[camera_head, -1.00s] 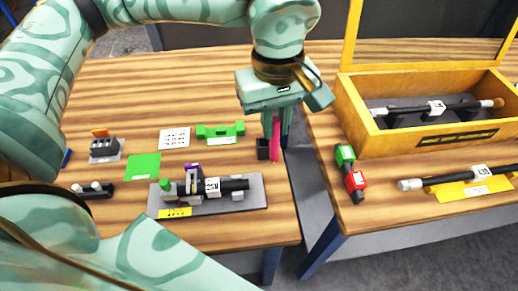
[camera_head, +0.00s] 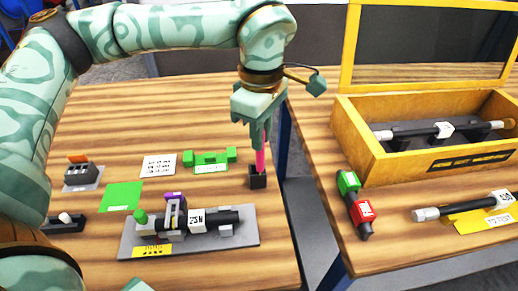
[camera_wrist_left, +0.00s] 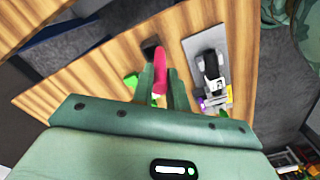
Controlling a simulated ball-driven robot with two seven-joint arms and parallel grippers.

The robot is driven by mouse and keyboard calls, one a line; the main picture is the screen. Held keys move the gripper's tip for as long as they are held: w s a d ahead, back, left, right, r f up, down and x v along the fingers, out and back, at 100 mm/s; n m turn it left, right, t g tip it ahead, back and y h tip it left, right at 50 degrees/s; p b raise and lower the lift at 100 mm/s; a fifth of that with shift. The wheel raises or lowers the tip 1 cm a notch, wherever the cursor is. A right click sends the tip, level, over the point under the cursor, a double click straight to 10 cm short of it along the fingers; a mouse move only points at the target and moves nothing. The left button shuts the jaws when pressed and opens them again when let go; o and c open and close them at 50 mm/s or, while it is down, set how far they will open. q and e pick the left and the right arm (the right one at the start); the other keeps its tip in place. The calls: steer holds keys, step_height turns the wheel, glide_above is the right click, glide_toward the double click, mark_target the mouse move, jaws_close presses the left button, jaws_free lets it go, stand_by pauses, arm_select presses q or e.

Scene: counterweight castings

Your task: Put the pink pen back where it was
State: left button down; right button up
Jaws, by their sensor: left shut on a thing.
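The pink pen (camera_head: 260,160) is held upright in my left gripper (camera_head: 259,140), which is shut on its upper part. Its lower end is at the small black holder (camera_head: 258,180) near the right edge of the left table. In the head view the pen is right above or in the holder; I cannot tell how deep it sits. The left wrist view shows the pen (camera_wrist_left: 160,72) between the fingers (camera_wrist_left: 161,95), with the black holder (camera_wrist_left: 150,47) just beyond it. My right gripper is not in view.
A grey plate (camera_head: 250,234) with a black cylinder assembly lies front left of the holder. A green bracket (camera_head: 211,158) stands left of it. A gap separates the tables. On the right table are a green-and-red part (camera_head: 355,204) and a yellow open case (camera_head: 400,166).

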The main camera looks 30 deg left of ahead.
arm_select(q)
steer(key=shift+w+a+f, duration=0.25)
steer(key=shift+a+f, duration=0.1)
steer(key=shift+f, duration=0.15)
steer(key=f, duration=0.1)
steer(key=f+b, duration=0.1)
steer(key=f, duration=0.1)
steer(key=f+b, duration=0.1)
steer(key=f, duration=0.1)
steer(key=shift+w+a, duration=0.4)
steer(key=c, duration=1.4)
jaws_free()
steer(key=shift+r, duration=0.1)
